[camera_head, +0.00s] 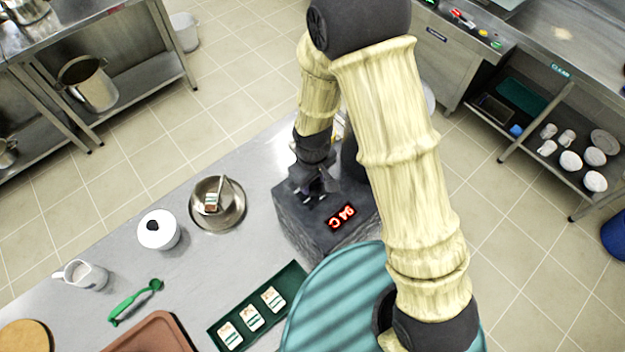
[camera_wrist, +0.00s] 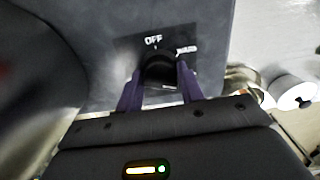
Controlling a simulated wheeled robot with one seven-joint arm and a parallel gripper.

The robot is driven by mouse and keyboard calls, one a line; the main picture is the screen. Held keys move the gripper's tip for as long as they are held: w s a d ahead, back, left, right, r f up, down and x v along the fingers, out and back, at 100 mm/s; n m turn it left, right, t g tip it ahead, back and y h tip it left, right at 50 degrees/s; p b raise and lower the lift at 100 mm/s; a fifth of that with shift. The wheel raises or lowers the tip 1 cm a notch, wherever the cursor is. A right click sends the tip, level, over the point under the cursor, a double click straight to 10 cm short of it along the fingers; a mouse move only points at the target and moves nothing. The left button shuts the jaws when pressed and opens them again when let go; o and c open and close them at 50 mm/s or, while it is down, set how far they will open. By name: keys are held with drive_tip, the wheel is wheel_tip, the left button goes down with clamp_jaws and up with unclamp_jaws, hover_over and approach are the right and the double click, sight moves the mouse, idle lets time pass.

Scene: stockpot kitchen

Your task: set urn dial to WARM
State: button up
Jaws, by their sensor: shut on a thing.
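The urn (camera_head: 300,215) is a dark grey block on the counter with a red display reading 94 C. In the wrist view its dark grey body (camera_wrist: 110,60) fills the upper middle. A black dial (camera_wrist: 158,70) sits on a dark plate, with OFF printed above it and a second, partly hidden label to its right that I cannot read clearly. My gripper (camera_wrist: 160,85) has its two purple fingers on either side of the dial, shut on it. In the head view my gripper (camera_head: 318,190) is at the urn's top, and the dial is hidden there.
A green tray (camera_head: 290,275) holds three packets. My arm hides part of the right side.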

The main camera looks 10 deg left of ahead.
drive_tip(key=n+b, duration=0.1)
drive_tip(key=n, duration=0.4)
drive_tip(key=shift+b, duration=0.3)
drive_tip(key=shift+n, duration=2.4)
drive_tip(key=o, duration=1)
drive_tip(key=shift+r, duration=0.1)
wheel_tip(320, 180, up, 17)
drive_tip(key=shift+r+b, duration=0.15)
drive_tip(key=shift+b, duration=0.45)
